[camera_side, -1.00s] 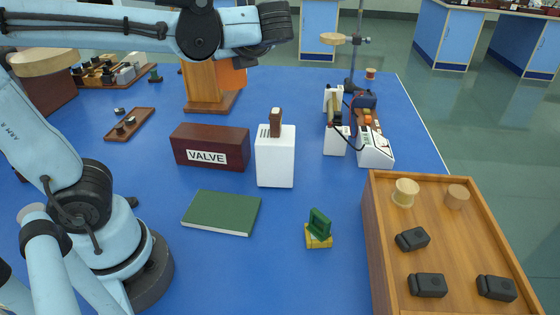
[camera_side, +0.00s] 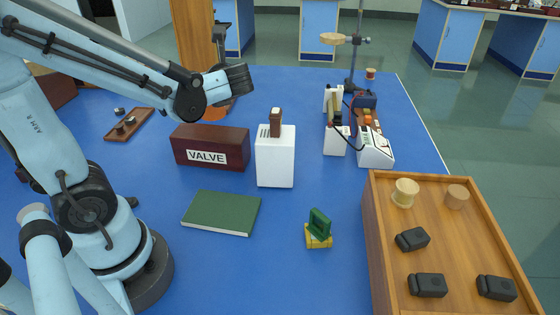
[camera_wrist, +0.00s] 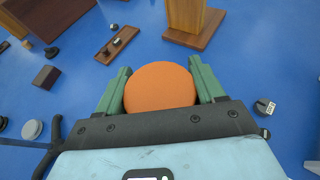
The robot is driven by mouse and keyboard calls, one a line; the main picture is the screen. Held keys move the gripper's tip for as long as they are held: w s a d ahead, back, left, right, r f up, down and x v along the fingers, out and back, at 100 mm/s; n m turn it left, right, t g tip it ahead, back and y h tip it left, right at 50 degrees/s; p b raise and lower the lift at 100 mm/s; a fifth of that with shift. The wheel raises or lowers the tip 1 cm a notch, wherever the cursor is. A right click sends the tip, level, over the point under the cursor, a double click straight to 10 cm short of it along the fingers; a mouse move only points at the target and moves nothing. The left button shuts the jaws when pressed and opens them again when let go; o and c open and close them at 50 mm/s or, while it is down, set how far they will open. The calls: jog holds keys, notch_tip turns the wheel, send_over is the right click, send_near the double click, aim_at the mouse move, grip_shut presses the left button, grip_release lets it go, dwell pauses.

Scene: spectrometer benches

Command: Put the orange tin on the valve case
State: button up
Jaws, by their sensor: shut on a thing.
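The orange tin (camera_wrist: 160,86) sits between the green fingers of my gripper (camera_wrist: 160,68) in the wrist view, with its round face toward the camera. My gripper is shut on it. In the side view a part of the orange tin (camera_side: 214,114) shows below the end of my arm, just behind the valve case as seen there. My arm hides the fingers and most of the tin in that view. The valve case (camera_side: 186,147) is a dark red-brown box with a white VALVE label, standing on the blue bench. Its top looks bare.
A white box (camera_side: 275,168) with a brown piece on top stands close right of the case. A green book (camera_side: 221,213) lies in front. A wooden stand (camera_side: 193,42) rises behind, with a small brown tray (camera_side: 129,124) left. A wooden tray (camera_side: 470,240) is at right.

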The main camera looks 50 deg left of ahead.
jog(key=shift+s+a+f, duration=0.1)
jog(key=shift+a+f, duration=0.45)
jog(key=shift+f, duration=0.45)
jog(key=shift+s+a+f, duration=0.1)
jog(key=shift+a+f, duration=0.45)
jog(key=shift+f, duration=0.45)
jog(key=shift+a+f, duration=0.55)
jog(key=shift+f, duration=0.45)
jog(key=o, duration=1.1)
jog(key=shift+f, duration=0.15)
jog(key=shift+d+r, duration=0.15)
jog(key=shift+r, duration=0.1)
jog(key=v, duration=1.1)
jog(key=shift+d, duration=0.35)
jog(key=shift+s+r, duration=0.1)
jog(key=shift+s, duration=0.05)
